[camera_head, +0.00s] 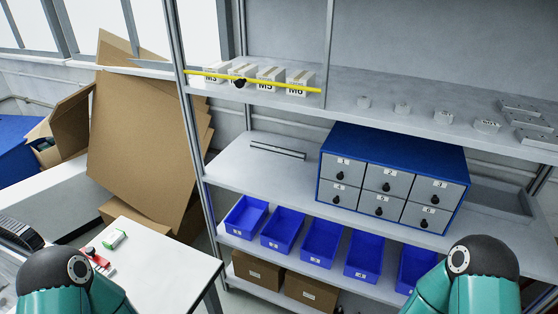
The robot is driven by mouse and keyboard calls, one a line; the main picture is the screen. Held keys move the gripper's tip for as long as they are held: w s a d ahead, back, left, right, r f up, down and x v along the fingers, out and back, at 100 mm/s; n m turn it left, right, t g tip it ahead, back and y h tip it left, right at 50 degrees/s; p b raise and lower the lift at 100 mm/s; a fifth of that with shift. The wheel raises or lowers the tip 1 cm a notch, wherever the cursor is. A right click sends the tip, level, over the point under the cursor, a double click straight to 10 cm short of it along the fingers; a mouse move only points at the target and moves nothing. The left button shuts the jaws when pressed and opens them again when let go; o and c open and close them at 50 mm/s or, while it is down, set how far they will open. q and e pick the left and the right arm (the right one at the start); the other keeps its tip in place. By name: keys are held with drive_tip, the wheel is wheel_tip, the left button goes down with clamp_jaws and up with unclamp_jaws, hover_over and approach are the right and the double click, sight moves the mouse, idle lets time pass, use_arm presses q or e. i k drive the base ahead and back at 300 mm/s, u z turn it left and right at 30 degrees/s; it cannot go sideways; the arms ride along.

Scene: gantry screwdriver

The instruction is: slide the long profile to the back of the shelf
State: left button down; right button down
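A long grey profile (278,150) lies flat on the left part of the middle shelf (255,180). It runs roughly along the shelf's length, left of the blue drawer cabinet (392,178). Bare shelf shows in front of it, and a narrower strip shows behind it. My two teal arms show only in part at the bottom left and bottom right corners. Neither gripper can be made out, and nothing of mine is seen touching the profile.
A shelf post (188,115) stands at the left end. The upper shelf (345,107) carries small labelled boxes behind a yellow bar (250,82). Blue bins (322,243) fill the shelf below. A white table (155,262) stands at lower left; cardboard (140,140) leans behind.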

sight(266, 148)
drive_tip(key=z, duration=0.15)
drive_tip(key=k, duration=0.35)
drive_tip(key=z, duration=0.45)
drive_tip(key=i, duration=0.85)
drive_tip(key=z, duration=0.1)
